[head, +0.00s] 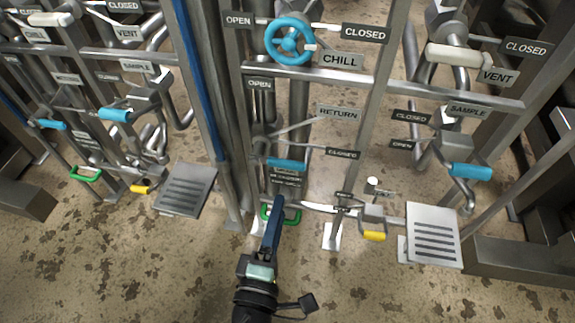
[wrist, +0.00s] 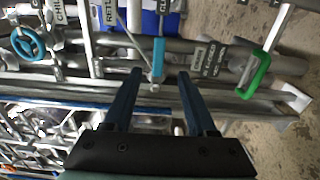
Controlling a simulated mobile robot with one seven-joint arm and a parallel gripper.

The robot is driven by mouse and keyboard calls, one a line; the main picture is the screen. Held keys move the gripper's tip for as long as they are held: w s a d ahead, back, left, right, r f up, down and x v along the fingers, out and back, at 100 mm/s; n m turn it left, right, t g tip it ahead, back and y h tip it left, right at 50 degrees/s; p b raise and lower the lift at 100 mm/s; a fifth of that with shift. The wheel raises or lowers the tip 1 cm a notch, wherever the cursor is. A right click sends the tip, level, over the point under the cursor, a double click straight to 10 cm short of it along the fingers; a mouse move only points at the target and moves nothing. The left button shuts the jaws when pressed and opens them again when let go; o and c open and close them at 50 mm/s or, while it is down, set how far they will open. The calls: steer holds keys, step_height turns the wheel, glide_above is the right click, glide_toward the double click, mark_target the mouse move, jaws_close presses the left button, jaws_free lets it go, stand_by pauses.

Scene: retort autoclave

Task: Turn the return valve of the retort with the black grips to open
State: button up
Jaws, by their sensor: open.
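The RETURN plate (head: 338,113) hangs on the centre frame, with an OPEN plate (head: 260,83) above left and a CLOSED plate (head: 342,153) below right. A lever with a blue grip (head: 285,165) sits nearest these plates, closer to CLOSED. I see no black grips in either view. My gripper (head: 278,204) is open and empty, below the blue grip in the head view. In the wrist view, the blue grip (wrist: 158,52) stands ahead, roughly between my fingers (wrist: 160,74), and looks apart from them. The lever's pivot is partly hidden.
A green handle (head: 280,215) lies close beside my fingers. A blue CHILL wheel (head: 290,41) is above, and a blue SAMPLE grip (head: 470,170) and yellow grip (head: 374,235) are right. Another pipe frame with similar valves stands left, past a blue-striped post (head: 198,80). Floor in front is clear.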

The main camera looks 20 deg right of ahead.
mark_target(290, 168)
steer(key=b+x, duration=0.2)
steer(key=x, duration=1)
steer(key=shift+r, duration=0.1)
steer(key=shift+c, duration=0.3)
jaws_close()
stand_by(0.8)
